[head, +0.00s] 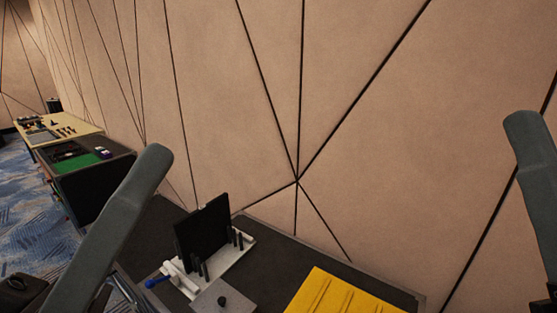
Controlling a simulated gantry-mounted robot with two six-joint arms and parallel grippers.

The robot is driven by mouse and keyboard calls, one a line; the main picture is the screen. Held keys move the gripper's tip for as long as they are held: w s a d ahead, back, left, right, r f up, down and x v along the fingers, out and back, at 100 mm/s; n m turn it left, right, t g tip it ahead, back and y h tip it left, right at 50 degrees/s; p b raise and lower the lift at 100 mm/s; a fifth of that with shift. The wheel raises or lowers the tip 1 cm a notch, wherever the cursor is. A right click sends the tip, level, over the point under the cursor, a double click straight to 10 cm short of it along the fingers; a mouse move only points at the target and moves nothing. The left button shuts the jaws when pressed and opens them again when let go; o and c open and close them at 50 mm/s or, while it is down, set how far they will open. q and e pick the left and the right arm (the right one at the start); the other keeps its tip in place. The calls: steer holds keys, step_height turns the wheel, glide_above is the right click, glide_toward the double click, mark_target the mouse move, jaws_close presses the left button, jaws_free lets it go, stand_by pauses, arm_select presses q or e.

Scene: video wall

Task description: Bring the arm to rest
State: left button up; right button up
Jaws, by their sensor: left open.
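My left arm's grey link (125,225) rises in the lower left of the head view. My left gripper (118,293) shows only in small part low beside that link, at the near left edge of the dark bench; it is open, and I see nothing held in it. Most of it is hidden by the link or cut off by the frame. My right arm's grey link (535,155) stands at the right edge, and its gripper is out of the picture.
A panelled wall (350,130) closes the back. Other benches stand far left.

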arm_select(q)
steer(key=s+a+r+m+t+y, duration=0.2)
steer(key=a+r+t+y, duration=0.25)
steer(key=a+y, duration=0.55)
step_height(320, 180, up, 37)
steer(key=d+y+p, duration=0.1)
steer(key=d+p, duration=0.1)
steer(key=p, duration=3.5)
steer(key=shift+r+t+p, duration=0.15)
steer(key=shift+t+p, duration=0.15)
steer(key=shift+t, duration=0.05)
arm_select(e)
step_height(320, 180, up, 38)
